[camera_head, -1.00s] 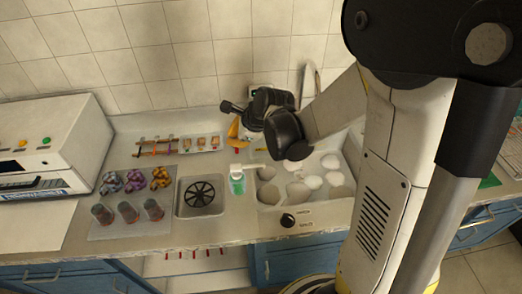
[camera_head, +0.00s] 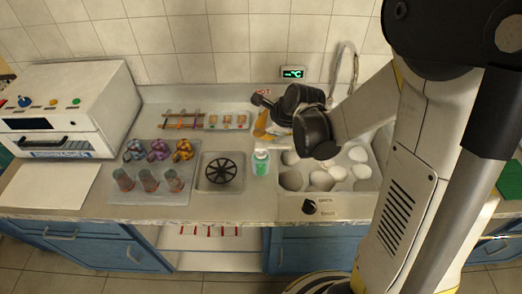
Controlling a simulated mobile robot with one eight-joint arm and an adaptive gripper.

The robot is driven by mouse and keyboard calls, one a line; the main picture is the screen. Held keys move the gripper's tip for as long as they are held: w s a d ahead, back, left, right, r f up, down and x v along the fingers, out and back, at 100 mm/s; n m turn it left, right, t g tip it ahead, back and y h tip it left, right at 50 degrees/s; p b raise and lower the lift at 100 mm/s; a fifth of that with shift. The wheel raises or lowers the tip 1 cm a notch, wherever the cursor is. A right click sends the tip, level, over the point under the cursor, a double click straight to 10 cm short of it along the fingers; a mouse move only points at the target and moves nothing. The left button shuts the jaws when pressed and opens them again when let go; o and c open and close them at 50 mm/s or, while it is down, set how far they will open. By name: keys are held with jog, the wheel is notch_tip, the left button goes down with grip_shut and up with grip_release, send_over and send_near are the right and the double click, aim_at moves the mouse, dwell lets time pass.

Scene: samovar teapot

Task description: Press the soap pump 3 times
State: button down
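The soap pump (camera_head: 261,163) is a small green bottle with a white top. It stands upright on the counter (camera_head: 240,207), between the round dark drain grate and the basin of white items. My gripper (camera_head: 262,101) is at the end of my dark wrist, above and behind the bottle in the picture, near an orange-brown object. It is apart from the bottle. Its fingers are small and dark here, and I cannot tell whether they are open or shut. Nothing hides the bottle.
A basin (camera_head: 338,207) with several white rounded items is right of the bottle, with a black knob on its front. A dark grate (camera_head: 221,171) is to the left. A tray (camera_head: 150,197) holds cups and colored knobbed objects. A rack of small items (camera_head: 228,122) stands behind.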

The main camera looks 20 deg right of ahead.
aim_at(258, 142)
jog(key=shift+f+b, duration=0.8)
jog(key=shift+f, duration=0.5)
dwell(0.4)
jog(key=shift+f+b, duration=0.45)
jog(key=shift+b, duration=0.05)
jog(key=shift+f+b, duration=0.85)
jog(key=shift+f, duration=0.05)
dwell(0.8)
jog(key=shift+r, duration=0.1)
jog(key=shift+r+p, duration=1.05)
jog(key=shift+r, duration=0.2)
jog(key=shift+r+p, duration=1.85)
jog(key=shift+r, duration=0.65)
